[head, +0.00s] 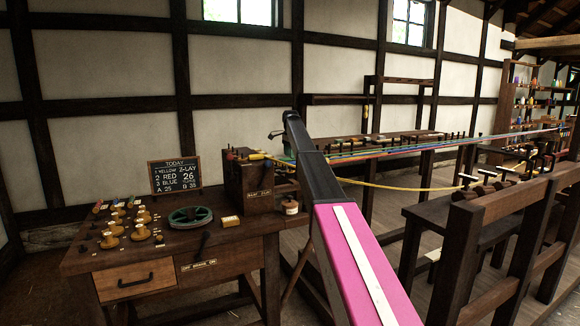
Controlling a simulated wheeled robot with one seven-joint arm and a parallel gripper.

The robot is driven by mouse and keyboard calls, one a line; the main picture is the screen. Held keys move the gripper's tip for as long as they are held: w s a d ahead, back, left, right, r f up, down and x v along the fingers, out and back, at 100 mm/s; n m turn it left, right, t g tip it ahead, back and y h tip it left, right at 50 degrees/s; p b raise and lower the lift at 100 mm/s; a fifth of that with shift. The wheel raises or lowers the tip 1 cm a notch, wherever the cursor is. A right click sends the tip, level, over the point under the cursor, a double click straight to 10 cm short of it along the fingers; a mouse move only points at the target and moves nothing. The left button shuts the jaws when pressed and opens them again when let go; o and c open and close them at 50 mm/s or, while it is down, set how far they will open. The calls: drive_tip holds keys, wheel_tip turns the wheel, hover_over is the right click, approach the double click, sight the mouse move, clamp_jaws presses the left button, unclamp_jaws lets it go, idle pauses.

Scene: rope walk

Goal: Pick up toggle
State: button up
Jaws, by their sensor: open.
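I cannot tell for sure which thing is the toggle. On the workbench (80,262) at the left, several small tan wooden pieces with round bases (113,225) stand in a loose group; they are too small to name. A short dark stick-like piece (204,243) shows near the bench's front edge. My pink and black arm crosses the middle of the head view, over the right of the bench.
A dark wooden box (248,187) and a green-rimmed wheel (191,217) are on the bench. A chalkboard (175,175) stands behind. Coloured ropes (400,150) run to the right, with a yellow one (400,187) sagging below. A dark trestle (470,240) stands at the right.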

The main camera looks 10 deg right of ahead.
drive_tip(key=shift+s+a+f, duration=0.1)
drive_tip(key=shift+f, duration=2.25)
drive_tip(key=c, duration=0.9)
wheel_tip(320, 180, up, 10)
